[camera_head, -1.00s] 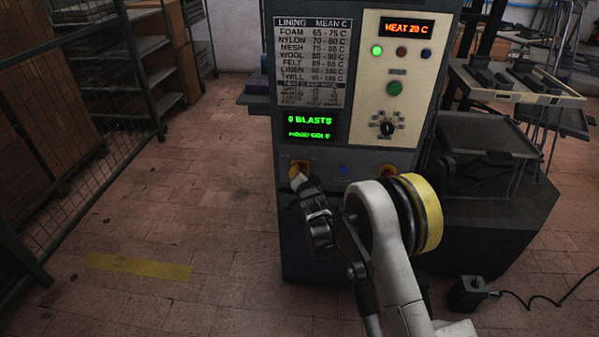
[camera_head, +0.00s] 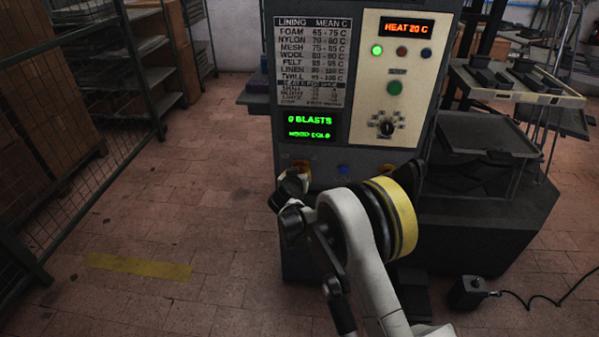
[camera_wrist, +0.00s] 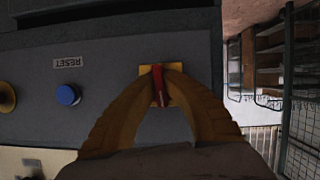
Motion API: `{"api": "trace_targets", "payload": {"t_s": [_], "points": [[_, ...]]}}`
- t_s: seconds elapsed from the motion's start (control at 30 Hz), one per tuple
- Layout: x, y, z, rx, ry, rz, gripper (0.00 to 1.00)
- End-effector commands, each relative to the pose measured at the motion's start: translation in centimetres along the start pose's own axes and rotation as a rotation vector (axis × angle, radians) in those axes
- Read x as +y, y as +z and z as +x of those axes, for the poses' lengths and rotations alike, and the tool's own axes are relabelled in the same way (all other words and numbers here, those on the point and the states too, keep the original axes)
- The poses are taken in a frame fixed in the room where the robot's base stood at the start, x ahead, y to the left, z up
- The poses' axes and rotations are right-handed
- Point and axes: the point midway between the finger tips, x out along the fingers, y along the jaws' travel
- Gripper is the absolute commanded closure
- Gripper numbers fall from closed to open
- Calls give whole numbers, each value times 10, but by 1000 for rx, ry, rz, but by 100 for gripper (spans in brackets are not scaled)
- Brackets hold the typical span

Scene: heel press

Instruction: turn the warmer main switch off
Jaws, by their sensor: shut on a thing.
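The main switch is a red handle (camera_wrist: 160,86) on a yellow plate (camera_wrist: 145,71) on the machine's grey front, seen in the wrist view. My gripper (camera_wrist: 163,78) has its two yellow fingers closed on the handle, one on each side. The handle stands nearly upright in that view, leaning slightly.
A blue RESET button (camera_wrist: 68,95) sits beside the switch, with a round yellow part (camera_wrist: 6,97) further left. In the head view the panel has a lit green lamp (camera_head: 377,50) and a display (camera_head: 408,27) reading HEAT 20 C. A mesh rack (camera_head: 90,130) stands left.

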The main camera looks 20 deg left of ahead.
Motion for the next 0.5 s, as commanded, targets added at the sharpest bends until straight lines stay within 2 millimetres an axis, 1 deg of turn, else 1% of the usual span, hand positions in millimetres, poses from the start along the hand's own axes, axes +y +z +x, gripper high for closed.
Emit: {"api": "trace_targets", "payload": {"t_s": [0.2, 0.5], "points": [[-1, 0, 0, 0, 79, -190, 100], [0, 0, 0, 0, 175, -423, 100]]}}
